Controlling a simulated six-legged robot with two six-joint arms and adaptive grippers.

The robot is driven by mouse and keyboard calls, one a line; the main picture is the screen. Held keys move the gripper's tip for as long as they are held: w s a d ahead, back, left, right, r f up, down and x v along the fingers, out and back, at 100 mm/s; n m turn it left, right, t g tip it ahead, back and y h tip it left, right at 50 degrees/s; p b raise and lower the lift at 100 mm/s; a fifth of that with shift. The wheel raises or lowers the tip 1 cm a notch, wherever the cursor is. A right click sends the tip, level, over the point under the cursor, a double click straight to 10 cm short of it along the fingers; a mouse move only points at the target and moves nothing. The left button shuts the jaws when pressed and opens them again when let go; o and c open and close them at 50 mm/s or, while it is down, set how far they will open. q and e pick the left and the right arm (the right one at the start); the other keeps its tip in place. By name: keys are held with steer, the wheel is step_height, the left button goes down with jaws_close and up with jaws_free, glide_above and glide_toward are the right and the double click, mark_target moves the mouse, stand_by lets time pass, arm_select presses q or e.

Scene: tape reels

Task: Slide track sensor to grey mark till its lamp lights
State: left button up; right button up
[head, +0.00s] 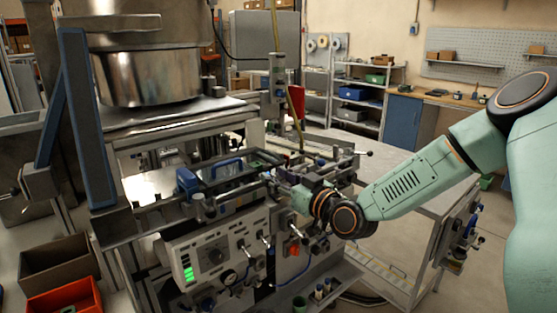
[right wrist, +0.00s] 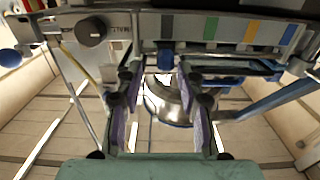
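My right gripper (head: 302,196) reaches in from the right to the front rail of the machine in the head view. In the right wrist view its two purple-padded fingers (right wrist: 160,82) stand apart, with a gap between them. A small blue block (right wrist: 165,56), which looks like the track sensor, sits under the marked strip, in line with the gap. Contact with the fingers cannot be told. No lit sensor lamp can be made out. My left gripper is not in view.
A control panel (head: 215,258) with knobs and a green bar light is below the rail. A large metal drum (head: 150,75) stands behind it. A blue handle (head: 222,169) is left of the gripper. A brown bin (head: 58,265) and a red bin (head: 66,298) are lower left.

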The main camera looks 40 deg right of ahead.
step_height(320, 180, up, 9)
steer(key=shift+a, duration=0.2)
stand_by(0.4)
steer(key=shift+d, duration=0.1)
stand_by(0.4)
